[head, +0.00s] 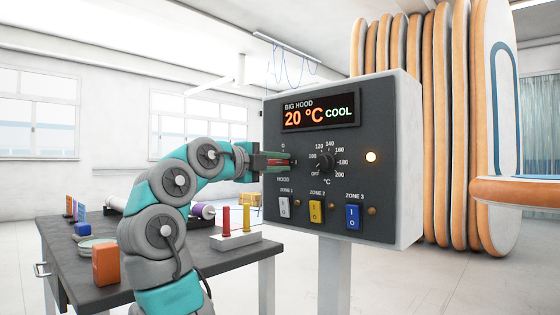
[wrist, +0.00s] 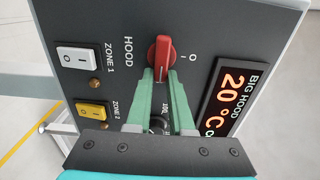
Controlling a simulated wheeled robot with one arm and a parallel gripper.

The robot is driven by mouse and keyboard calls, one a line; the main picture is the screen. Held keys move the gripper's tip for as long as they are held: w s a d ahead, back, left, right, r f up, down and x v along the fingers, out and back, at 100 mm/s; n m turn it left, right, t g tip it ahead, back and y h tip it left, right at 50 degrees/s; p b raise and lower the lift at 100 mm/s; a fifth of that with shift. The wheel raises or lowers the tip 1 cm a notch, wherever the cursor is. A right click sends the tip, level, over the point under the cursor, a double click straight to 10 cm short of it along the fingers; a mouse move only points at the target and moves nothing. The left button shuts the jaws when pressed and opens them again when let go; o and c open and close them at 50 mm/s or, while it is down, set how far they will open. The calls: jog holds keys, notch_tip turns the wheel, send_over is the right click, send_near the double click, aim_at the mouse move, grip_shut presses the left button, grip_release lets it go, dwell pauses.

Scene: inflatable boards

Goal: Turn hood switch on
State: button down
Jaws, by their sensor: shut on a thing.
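The red hood switch (wrist: 161,52) is on the dark control panel (head: 277,205), above the HOOD label. Its handle lies level across the panel, crosswise to the O mark above it. The red handle also shows in the head view (head: 283,162), partly covered by the fingers. My gripper (wrist: 161,76) has its green fingers closed on the handle's near end. It also shows in the head view (head: 270,162), reaching in from the left.
A temperature dial (head: 325,163) sits close right of the switch, partly behind my fingers in the wrist view. Zone switches (head: 316,211) line the panel below. A lamp (head: 371,157) glows at right. A table (head: 225,262) with several objects stands left; inflatable boards (head: 440,130) stand behind.

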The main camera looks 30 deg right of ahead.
jog(key=shift+w+f, duration=0.1)
jog(key=shift+w, duration=0.2)
jog(key=c, duration=0.8)
grip_release()
jog(key=v, duration=0.7)
jog(key=shift+s+a+b, duration=0.15)
jog(key=shift+a+b, duration=0.15)
jog(key=shift+a, duration=0.05)
jog(key=shift+o, duration=0.2)
